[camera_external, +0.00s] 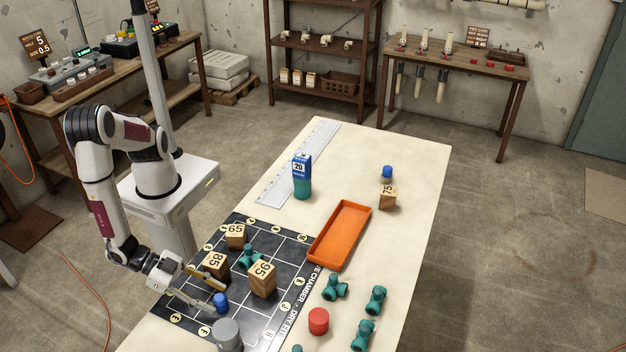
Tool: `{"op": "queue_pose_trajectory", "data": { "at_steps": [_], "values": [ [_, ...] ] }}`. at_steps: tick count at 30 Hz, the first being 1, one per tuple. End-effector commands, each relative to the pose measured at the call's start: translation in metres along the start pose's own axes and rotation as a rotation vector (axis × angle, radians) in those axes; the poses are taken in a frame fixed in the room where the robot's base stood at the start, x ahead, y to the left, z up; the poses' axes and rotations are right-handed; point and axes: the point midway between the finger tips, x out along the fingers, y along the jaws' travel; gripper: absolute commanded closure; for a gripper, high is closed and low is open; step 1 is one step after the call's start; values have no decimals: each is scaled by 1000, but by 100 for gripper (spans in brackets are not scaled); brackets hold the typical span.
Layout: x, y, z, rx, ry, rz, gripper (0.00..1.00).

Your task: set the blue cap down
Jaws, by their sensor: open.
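A blue cap (220,300) stands on the dark gridded mat (203,331) near its front, just left of and behind a grey cylinder. My gripper (218,294) is low over the mat's left side. Its jaws are open, with the fingertips close around the blue cap. Whether a finger touches the cap is too small to tell. A second blue cap (387,171) is at the far right of the table, just behind the block marked 75 (388,198).
Blocks marked 85 (215,263), 65 (236,236) and 95 (262,279) stand near my gripper, with a teal fitting (250,256) among them. The grey cylinder (227,334) is close in front. An empty orange tray (340,236), red cylinder (318,321) and several teal fittings (375,299) lie right.

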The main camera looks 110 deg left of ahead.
Motion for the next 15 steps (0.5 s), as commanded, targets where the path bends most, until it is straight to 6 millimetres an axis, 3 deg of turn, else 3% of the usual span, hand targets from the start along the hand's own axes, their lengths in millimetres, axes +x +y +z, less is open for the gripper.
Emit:
{"op": "queue_pose_trajectory", "data": {
  "at_steps": [15],
  "values": [
    [-66,1,0,1,1,5,56]
  ]
}}
